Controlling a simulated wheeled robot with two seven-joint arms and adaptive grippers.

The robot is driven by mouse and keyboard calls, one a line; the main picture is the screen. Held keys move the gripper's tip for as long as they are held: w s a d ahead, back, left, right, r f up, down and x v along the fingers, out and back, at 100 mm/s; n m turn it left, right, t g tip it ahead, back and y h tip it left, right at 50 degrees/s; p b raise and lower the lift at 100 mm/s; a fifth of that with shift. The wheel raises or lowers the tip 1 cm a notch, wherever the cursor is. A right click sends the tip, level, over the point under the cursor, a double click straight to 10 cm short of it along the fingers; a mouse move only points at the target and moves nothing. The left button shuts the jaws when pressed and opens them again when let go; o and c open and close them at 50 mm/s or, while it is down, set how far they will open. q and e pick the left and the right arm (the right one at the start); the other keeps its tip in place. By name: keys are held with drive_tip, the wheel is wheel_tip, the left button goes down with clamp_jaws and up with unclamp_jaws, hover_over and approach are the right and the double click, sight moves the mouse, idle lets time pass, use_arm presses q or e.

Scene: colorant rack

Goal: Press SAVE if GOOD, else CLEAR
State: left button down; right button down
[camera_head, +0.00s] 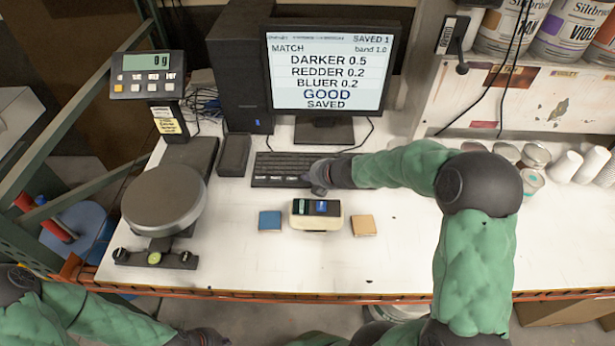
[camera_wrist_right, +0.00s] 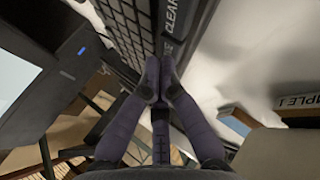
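The monitor (camera_head: 325,75) reads MATCH, DARKER 0.5, REDDER 0.2, BLUER 0.2, GOOD, with SAVED beneath and "SAVED 1" at the top right. The black keyboard (camera_head: 278,170) lies below it; it also shows in the right wrist view (camera_wrist_right: 125,25). There the CLEAR key (camera_wrist_right: 172,15) is readable, and a neighbouring labelled key is mostly hidden behind my fingertips. My right gripper (camera_head: 318,188) is at the keyboard's right end. Its fingertips (camera_wrist_right: 156,80) are together with nothing between them; contact with a key cannot be told. My left gripper (camera_head: 205,338) is low at the bottom edge, its fingers unclear.
A cream and black device (camera_head: 316,222) stands in front of the keyboard, between a blue sample (camera_head: 270,221) and a tan sample (camera_head: 363,225). A scale (camera_head: 163,200) stands at left, its display (camera_head: 148,75) reading 0 g. Cans and cups (camera_head: 565,166) stand at right.

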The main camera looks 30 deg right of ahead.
drive_tip(key=shift+r, duration=0.45)
drive_tip(key=shift+w+d+r+p, duration=0.1)
drive_tip(key=shift+r+p, duration=2.4)
